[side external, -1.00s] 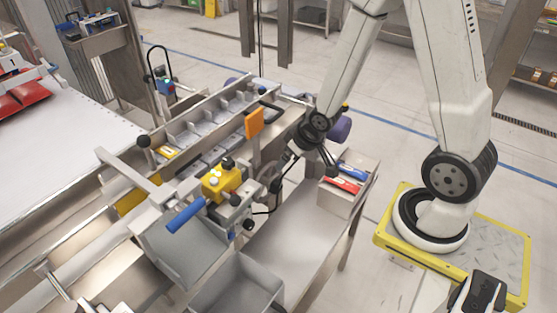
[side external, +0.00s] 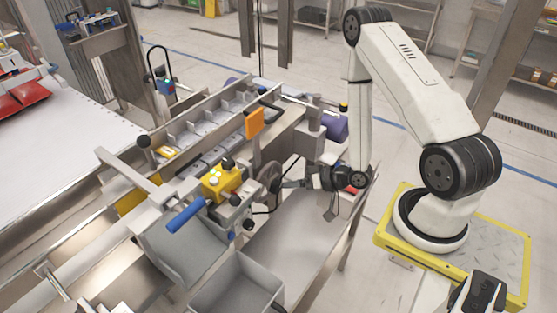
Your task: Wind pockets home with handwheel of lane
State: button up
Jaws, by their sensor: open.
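The lane (side external: 196,122) is a metal trough running up to the back right. Its row of grey pockets (side external: 212,142) lies between its side walls. A dark grey handwheel (side external: 268,177) stands on the lane's right side, edge-on and partly hidden by the fittings around it. My gripper (side external: 284,186) is just right of the wheel, pointing left, with its jaws open. I cannot tell whether a finger touches the wheel rim.
A grey bin (side external: 236,287) stands in front. A bare steel shelf (side external: 295,232) lies below my gripper.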

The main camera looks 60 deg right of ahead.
aim_at(280, 188)
jog(key=shift+s+a+f+m+t, duration=0.1)
jog(key=shift+s+a+m+t, duration=0.05)
jog(key=shift+s+m+t, duration=0.4)
jog(key=shift+s+a+f+m+t, duration=0.1)
jog(key=shift+s+a+m+t, duration=0.05)
jog(key=shift+s+m+t, duration=0.35)
jog(key=shift+w, duration=0.1)
jog(key=shift+x, duration=3.75)
jog(key=shift+a, duration=0.15)
jog(key=c, duration=1.3)
